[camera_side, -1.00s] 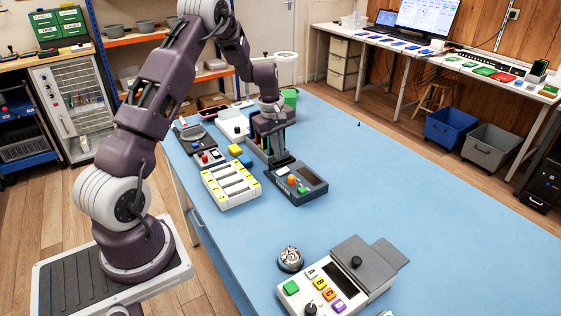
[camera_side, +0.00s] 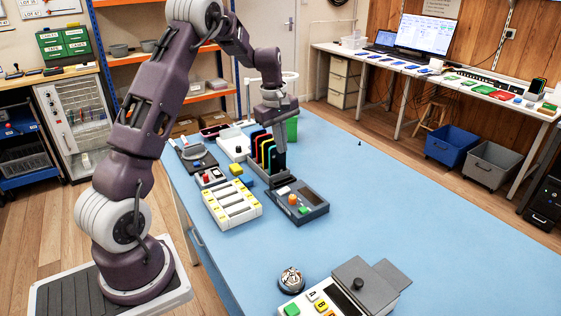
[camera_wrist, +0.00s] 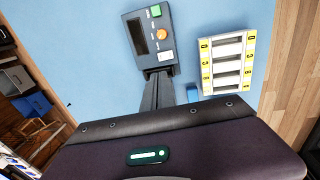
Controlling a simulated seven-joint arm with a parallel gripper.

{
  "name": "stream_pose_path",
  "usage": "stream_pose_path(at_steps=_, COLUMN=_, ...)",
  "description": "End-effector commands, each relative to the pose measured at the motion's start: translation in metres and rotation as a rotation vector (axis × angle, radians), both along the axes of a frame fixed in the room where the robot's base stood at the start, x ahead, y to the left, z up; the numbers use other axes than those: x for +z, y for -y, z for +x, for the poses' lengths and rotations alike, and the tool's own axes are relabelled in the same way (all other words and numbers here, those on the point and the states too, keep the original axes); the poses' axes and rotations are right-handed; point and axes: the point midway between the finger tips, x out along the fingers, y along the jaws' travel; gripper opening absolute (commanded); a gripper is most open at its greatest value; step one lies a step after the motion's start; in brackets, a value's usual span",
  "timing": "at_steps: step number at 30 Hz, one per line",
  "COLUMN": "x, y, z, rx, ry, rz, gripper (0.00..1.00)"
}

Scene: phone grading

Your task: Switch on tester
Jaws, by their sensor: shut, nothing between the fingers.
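The tester is taken to be the dark grey box (camera_side: 314,198) on the blue table, with a dark screen, an orange knob, a green button and a white patch. It also shows at the top of the wrist view (camera_wrist: 151,52), where its screen looks dark. My gripper (camera_side: 268,172) is shut and empty, above the table near the tester's white-patch end. In the wrist view its fingertips (camera_wrist: 158,76) appear just short of that end. I cannot tell whether they touch the tester. The orange knob and green button are uncovered.
A white tray with yellow labels (camera_side: 231,203) lies left of the tester. A rack of coloured slabs (camera_side: 266,150) stands close behind my gripper. A silver bell (camera_side: 291,279) and a white keyed unit (camera_side: 326,300) are at the front. The table's right side is clear.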

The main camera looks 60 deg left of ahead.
Motion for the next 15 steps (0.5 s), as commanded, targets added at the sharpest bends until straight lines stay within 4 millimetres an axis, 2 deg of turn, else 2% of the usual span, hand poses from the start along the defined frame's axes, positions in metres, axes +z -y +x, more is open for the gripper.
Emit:
stream_pose_path(at_steps=5, x=-0.001, y=0.0, z=-0.001, rx=0.002, ry=-0.001, rz=0.0, gripper=0.0)
stream_pose_path(at_steps=8, x=-0.007, y=0.0, z=0.0, rx=0.002, ry=-0.002, rz=-0.001, gripper=0.0)
stream_pose_path(at_steps=15, x=-0.055, y=0.0, z=0.005, rx=0.003, ry=-0.005, rz=-0.003, gripper=0.0)
